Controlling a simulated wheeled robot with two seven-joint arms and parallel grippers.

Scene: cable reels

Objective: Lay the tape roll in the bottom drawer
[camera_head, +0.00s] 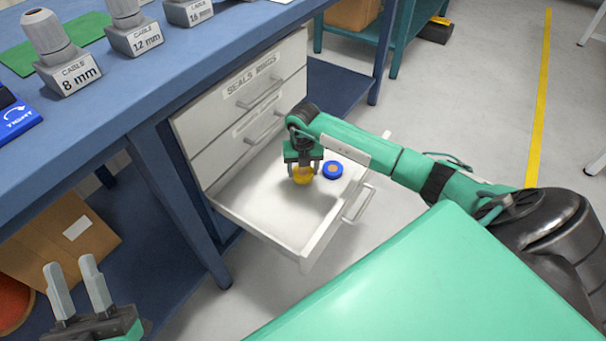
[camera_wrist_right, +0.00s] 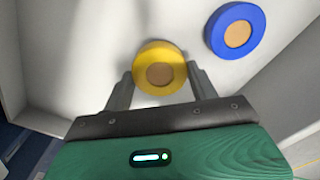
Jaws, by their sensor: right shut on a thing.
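The bottom drawer (camera_head: 262,216) is pulled out from the drawer unit under the blue bench. My right gripper (camera_head: 303,177) is inside the drawer area, shut on a yellow tape roll (camera_head: 302,174). In the right wrist view the yellow roll (camera_wrist_right: 160,68) sits between the two fingers, close to the white drawer floor (camera_wrist_right: 105,50); I cannot tell whether it touches. A blue tape roll (camera_head: 333,169) lies flat in the drawer beside it, also seen in the right wrist view (camera_wrist_right: 236,30). My left gripper (camera_head: 78,290) is open and empty at the lower left.
The drawers above (camera_head: 240,92) are shut, the top one labelled "SEALS RINGS". Cable glands (camera_head: 58,55) with size labels stand on the blue bench. A cardboard box (camera_head: 62,240) is on the lower shelf at left. The near part of the drawer is clear.

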